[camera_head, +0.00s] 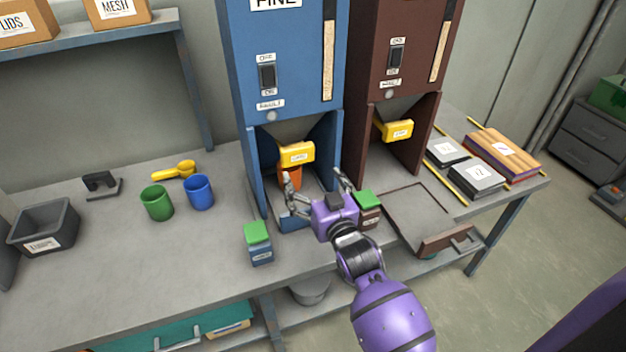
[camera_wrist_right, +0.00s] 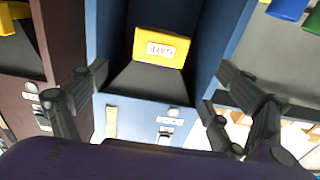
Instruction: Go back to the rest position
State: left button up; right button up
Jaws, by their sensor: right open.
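My right gripper (camera_head: 318,186) is open in front of the lower opening of the blue machine (camera_head: 290,70) labelled FINE. No object shows between its fingers. In the right wrist view, the two fingers (camera_wrist_right: 165,105) are spread wide, with the yellow GATE handle (camera_wrist_right: 162,47) of the blue machine seen beyond them. In the head view an orange thing (camera_head: 290,177) sits under that yellow handle inside the opening, partly hidden. My left gripper does not show in either view.
A brown machine (camera_head: 395,80) stands to the right. Green-topped boxes (camera_head: 258,243) (camera_head: 368,200) flank my right gripper. Green (camera_head: 157,203) and blue (camera_head: 199,192) cups, a yellow scoop (camera_head: 176,170) and a grey bin (camera_head: 44,228) are on the left. Bare bench (camera_head: 140,275) lies front left.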

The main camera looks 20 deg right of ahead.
jog(key=s+f+g, duration=0.4)
jog(key=s+f, duration=1)
jog(key=f, duration=0.1)
jog(key=s+f+g, duration=0.2)
jog(key=s+f, duration=0.3)
jog(key=s, duration=0.7)
jog(key=s+f+g+p, duration=0.1)
jog(key=s+f+g, duration=0.2)
jog(key=s, duration=1)
notch_tip(320, 180, down, 3)
jog(key=shift+a+f, duration=0.15)
jog(key=shift+f, duration=0.05)
jog(key=shift+w, duration=0.1)
